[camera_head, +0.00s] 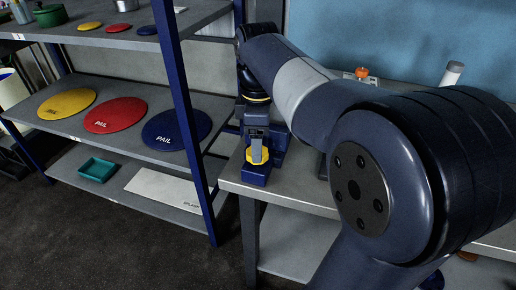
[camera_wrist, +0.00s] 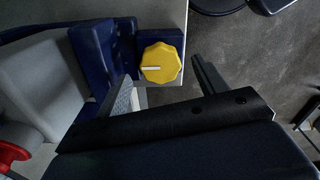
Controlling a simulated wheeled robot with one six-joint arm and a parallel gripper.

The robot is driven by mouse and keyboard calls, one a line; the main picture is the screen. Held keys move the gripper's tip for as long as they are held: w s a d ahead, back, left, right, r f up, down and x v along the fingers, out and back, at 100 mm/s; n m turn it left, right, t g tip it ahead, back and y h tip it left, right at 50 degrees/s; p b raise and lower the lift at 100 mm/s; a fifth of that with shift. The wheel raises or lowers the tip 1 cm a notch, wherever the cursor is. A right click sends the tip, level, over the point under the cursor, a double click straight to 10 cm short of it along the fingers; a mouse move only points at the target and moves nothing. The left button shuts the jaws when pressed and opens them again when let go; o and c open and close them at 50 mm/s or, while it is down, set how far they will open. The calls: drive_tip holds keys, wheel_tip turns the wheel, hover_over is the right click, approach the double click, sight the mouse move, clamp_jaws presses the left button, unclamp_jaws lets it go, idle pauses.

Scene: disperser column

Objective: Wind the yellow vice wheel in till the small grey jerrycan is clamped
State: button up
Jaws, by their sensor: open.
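The yellow vice wheel (camera_wrist: 162,63) faces the wrist camera, with a white mark pointing left in that view. In the head view the yellow wheel (camera_head: 258,156) shows low on the front of the blue vice (camera_head: 255,174) at the bench's left end. My gripper (camera_wrist: 162,72) is open, with one finger on each side of the wheel in the wrist view; I cannot tell whether they touch it. My gripper (camera_head: 257,143) partly covers the wheel in the head view. A grey body (camera_wrist: 40,80) beside the blue vice jaw (camera_wrist: 95,55) may be the jerrycan; the head view does not show it clearly.
A blue-framed shelf (camera_head: 190,120) stands close left of the bench (camera_head: 290,195). It holds yellow, red and blue discs and a teal tray (camera_head: 97,169). My arm covers much of the bench.

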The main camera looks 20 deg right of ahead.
drive_tip(key=shift+f, duration=1.2)
drive_tip(key=shift+c, duration=0.5)
drive_tip(key=c, duration=0.9)
drive_tip(key=shift+r+m, duration=0.1)
drive_tip(key=shift+m, duration=0.2)
